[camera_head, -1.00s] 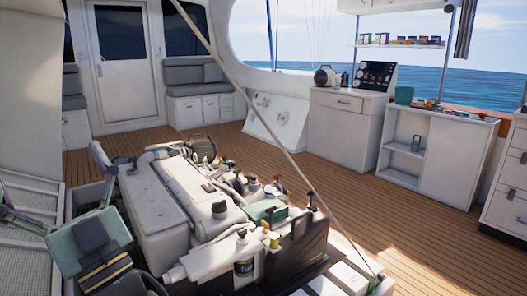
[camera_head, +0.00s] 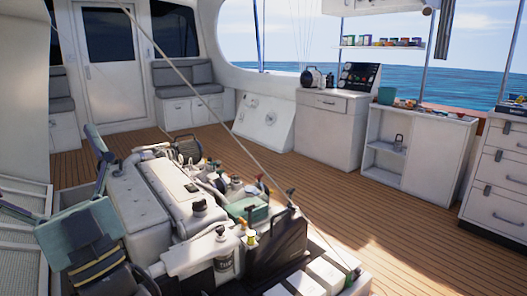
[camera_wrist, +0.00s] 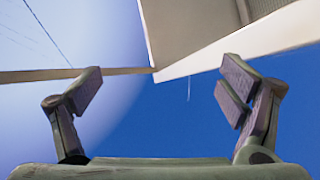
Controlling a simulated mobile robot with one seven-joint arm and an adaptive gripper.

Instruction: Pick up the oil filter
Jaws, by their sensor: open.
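My gripper (camera_head: 45,160) is at the left in the head view, with its fingers pointing up and spread apart. It is open and empty, to the left of the engine. In the wrist view my gripper (camera_wrist: 163,88) also shows wide apart, with only sky and pale structure beyond it. A dark cylinder with white lettering (camera_head: 223,262) sits at the near side of the white engine (camera_head: 140,210); it looks like the oil filter, but the lettering is too small to read. Its top is partly covered by a white pipe.
A taut line (camera_head: 215,115) crosses above the engine. White boxes (camera_head: 325,272) and a black box (camera_head: 277,240) stand at the near right of the engine. Wooden deck (camera_head: 340,210) lies clear to the right, before white cabinets (camera_head: 412,155).

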